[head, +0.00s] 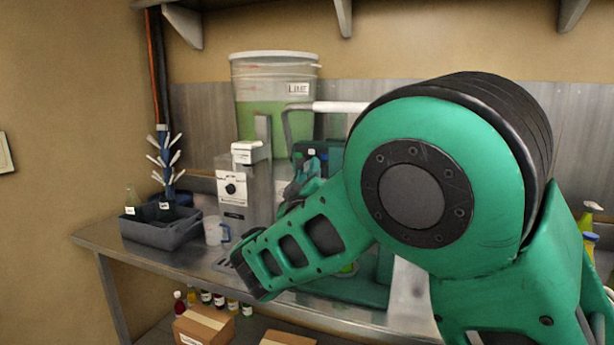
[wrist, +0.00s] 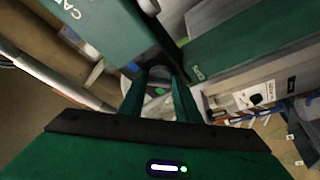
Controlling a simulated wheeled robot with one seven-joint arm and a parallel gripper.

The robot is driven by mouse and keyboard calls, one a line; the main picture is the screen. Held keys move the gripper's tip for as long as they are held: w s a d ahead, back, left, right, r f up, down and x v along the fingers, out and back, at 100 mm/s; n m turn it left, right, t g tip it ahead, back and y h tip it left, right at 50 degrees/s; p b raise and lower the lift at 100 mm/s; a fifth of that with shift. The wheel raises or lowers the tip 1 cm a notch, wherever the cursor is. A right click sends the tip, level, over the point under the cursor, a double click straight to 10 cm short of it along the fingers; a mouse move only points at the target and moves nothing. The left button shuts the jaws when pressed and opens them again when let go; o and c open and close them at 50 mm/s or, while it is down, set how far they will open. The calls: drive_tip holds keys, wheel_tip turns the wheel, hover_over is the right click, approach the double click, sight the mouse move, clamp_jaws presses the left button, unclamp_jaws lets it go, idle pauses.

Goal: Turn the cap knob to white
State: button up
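My gripper (wrist: 159,75) shows in the wrist view with two green fingers apart and a gap between them; it looks open and empty. A green machine (wrist: 95,30) with white letters starting "CA" fills the top left of that view, beside the fingers. Another green panel (wrist: 250,45) lies to their right. In the head view the green machine (head: 350,290) is mostly hidden behind my arm. No cap knob can be made out with certainty. A black round knob (head: 230,189) sits on a white-fronted metal box; it also shows in the wrist view (wrist: 255,98).
A clear bucket (head: 275,70) labelled LIME stands at the back. A grey tray (head: 160,232) with bottles and a white mug (head: 213,230) stand on the metal bench (head: 120,243). A pale bar handle (head: 325,107) rises behind my arm. Cardboard boxes (head: 205,325) sit below.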

drive_tip(key=shift+a+f+n, duration=0.1)
drive_tip(key=shift+n, duration=0.3)
drive_tip(key=n+g+y, duration=0.1)
drive_tip(key=n, duration=0.3)
drive_tip(key=n+g+y, duration=0.1)
drive_tip(key=n+g, duration=0.1)
drive_tip(key=n, duration=0.3)
drive_tip(key=shift+s, duration=0.1)
idle(0.5)
drive_tip(key=o, duration=1)
drive_tip(key=shift+r, duration=0.2)
drive_tip(key=s, duration=1)
drive_tip(key=shift+s+d, duration=0.3)
drive_tip(key=shift+d, duration=0.1)
